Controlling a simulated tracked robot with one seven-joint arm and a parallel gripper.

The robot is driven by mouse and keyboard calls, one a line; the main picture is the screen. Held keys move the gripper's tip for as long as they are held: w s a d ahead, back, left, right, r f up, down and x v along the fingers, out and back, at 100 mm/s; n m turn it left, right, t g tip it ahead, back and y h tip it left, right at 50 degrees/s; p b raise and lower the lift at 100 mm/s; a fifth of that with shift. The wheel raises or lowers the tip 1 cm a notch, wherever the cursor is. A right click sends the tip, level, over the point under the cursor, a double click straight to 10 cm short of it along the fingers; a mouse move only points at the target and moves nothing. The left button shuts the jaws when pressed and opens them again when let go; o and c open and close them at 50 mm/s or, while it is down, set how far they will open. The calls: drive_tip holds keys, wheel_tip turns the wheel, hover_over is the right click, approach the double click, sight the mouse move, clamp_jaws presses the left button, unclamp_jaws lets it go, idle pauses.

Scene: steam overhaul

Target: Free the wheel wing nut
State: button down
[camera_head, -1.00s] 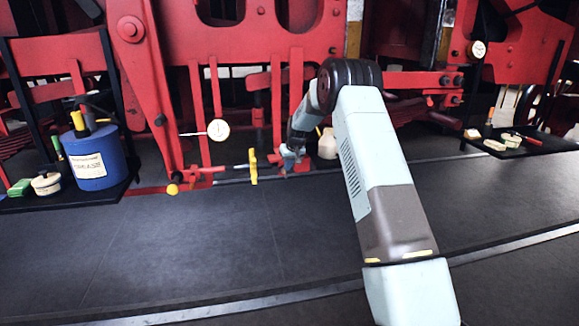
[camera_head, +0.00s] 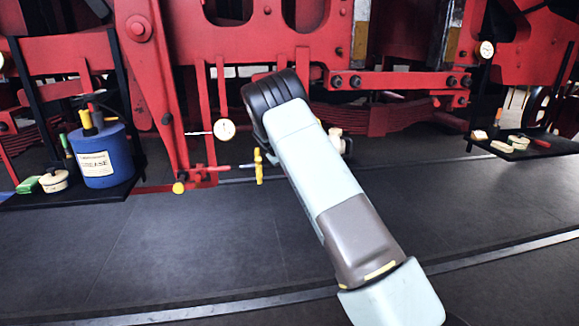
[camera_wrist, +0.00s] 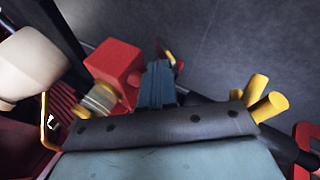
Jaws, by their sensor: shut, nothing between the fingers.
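A yellow wing-shaped piece (camera_head: 258,166) stands upright at the end of a thin rod in front of the red frame in the head view. Whether it is the wheel wing nut I cannot tell for sure. In the wrist view, yellow round-ended pieces (camera_wrist: 262,103) stick out past the right part of my gripper's dark body. My gripper (camera_wrist: 158,80) shows there with its blue-grey fingers shut and empty. The fingers are beside a red block (camera_wrist: 115,68) with a ribbed metal fitting (camera_wrist: 100,99); contact is unclear. In the head view my arm hides my gripper.
A black tray (camera_head: 25,199) at left holds a blue grease can (camera_head: 102,158). A second black tray (camera_head: 540,151) with small parts is at right. A dial gauge (camera_head: 225,130) and a yellow knob (camera_head: 178,187) are near the rods. A cream object (camera_wrist: 32,62) is close in the wrist view.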

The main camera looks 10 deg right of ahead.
drive_tip(key=h, duration=0.2)
drive_tip(key=a+f+h, duration=0.1)
drive_tip(key=a+n+h, duration=0.1)
drive_tip(key=h, duration=0.1)
drive_tip(key=shift+f+t+h, duration=0.3)
drive_tip(key=shift+a+f, duration=0.15)
drive_tip(key=shift+a, duration=0.05)
idle(0.5)
